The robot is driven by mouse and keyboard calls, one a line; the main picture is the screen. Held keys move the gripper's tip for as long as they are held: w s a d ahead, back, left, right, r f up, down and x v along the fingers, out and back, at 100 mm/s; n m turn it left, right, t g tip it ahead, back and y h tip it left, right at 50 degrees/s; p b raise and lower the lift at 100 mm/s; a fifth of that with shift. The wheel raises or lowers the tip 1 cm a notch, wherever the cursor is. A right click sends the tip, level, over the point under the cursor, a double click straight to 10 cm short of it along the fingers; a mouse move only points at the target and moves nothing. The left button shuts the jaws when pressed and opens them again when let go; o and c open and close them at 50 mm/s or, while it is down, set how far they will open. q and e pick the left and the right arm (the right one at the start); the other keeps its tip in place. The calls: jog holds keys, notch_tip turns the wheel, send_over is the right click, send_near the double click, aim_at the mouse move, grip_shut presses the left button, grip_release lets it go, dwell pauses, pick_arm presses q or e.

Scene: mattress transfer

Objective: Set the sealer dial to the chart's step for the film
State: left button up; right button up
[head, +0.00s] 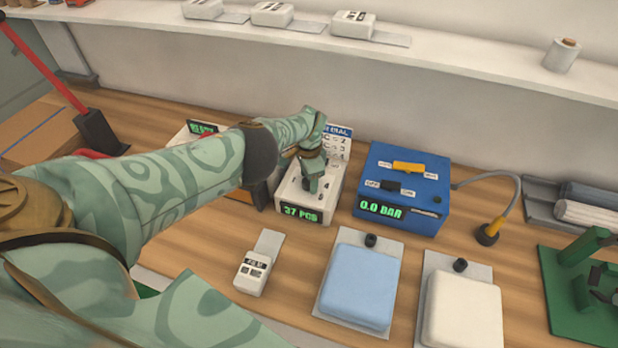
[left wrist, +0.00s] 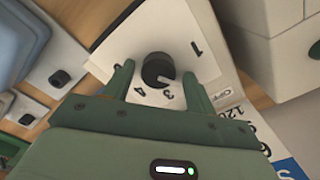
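The sealer is a white box (head: 297,190) with a green display that seems to read 37 PCS. Its black dial (left wrist: 157,70) stands on a white face with the figures 1, 3 and 4 readable; I cannot tell which step it points to. My left gripper (head: 312,186) is over the box's top. In the left wrist view its green fingers (left wrist: 160,88) stand apart on either side of the dial, with gaps. The chart (head: 337,141), headed DIAL, stands behind the box, partly hidden by my arm. My right gripper is not in view.
A blue box (head: 402,187) reading 0.0 BAR, with a yellow lever, stands close on the right. Blue (head: 361,286) and white (head: 463,312) pads lie in front. A green stand (head: 577,290) is far right. A shelf (head: 420,50) runs above.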

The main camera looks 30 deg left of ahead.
pick_arm(q)
notch_tip(320, 180, up, 16)
jog(key=p, duration=1.4)
jog(key=shift+p, duration=0.35)
jog(key=shift+s, duration=0.1)
